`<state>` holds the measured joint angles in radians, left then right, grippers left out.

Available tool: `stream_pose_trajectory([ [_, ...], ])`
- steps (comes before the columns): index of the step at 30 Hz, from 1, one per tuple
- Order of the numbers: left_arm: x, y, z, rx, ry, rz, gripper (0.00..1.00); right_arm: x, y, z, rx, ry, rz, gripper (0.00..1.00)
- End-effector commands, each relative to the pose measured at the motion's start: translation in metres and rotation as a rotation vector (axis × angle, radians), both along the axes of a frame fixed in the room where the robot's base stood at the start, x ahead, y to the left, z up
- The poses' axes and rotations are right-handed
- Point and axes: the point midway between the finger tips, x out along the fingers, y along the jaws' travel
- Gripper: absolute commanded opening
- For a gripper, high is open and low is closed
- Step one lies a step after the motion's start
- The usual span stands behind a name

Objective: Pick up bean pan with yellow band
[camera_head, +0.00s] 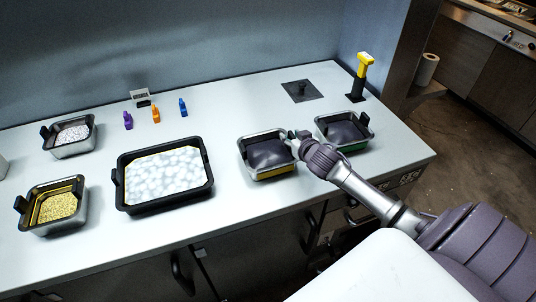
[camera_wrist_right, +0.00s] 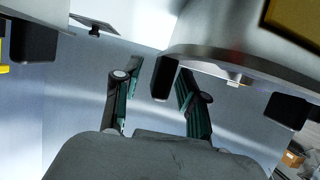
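The bean pan with the yellow band (camera_head: 270,173) is a metal pan with a black rim and dark contents, right of the middle of the counter. My right gripper (camera_head: 289,136) is at its right side, by the rim. In the right wrist view the pan's yellow band (camera_wrist_right: 298,18) shows at the top right. A black handle piece (camera_wrist_right: 163,78) appears between the fingers of my right gripper (camera_wrist_right: 157,95). The fingers are apart, with a clear gap on the left finger's side. My left gripper is in neither view.
A similar pan with a green band (camera_head: 351,149) stands close on the right, partly behind my right wrist. A large black tray (camera_head: 120,203) with white contents stands left. A yellow-handled tool (camera_head: 363,75) stands at the back right. The counter's front middle (camera_head: 228,205) is clear.

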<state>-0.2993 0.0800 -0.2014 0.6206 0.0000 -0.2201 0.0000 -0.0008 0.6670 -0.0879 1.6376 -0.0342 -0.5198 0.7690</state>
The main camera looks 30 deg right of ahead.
Motion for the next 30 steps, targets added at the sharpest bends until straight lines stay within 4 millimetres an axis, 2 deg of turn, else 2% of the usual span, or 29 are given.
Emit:
stream_pose_trajectory([
  [1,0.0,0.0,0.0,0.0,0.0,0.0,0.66,0.0,0.0,0.0,0.0,0.0,0.0,0.3],
  [6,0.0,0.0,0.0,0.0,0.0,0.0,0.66,0.0,0.0,0.0,0.001,0.0,0.0,0.01],
  [7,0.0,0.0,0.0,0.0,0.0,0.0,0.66,0.0,0.0,0.0,0.001,0.0,0.0,0.0],
  [23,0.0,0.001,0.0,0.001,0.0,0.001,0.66,0.001,0.0,0.004,0.002,-0.007,0.001,0.0],
  [26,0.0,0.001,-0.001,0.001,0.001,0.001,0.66,0.001,0.0,0.01,0.002,-0.009,0.001,0.0],
  [30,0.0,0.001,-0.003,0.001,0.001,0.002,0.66,0.001,0.0,0.031,-0.001,-0.011,0.002,0.0],
])
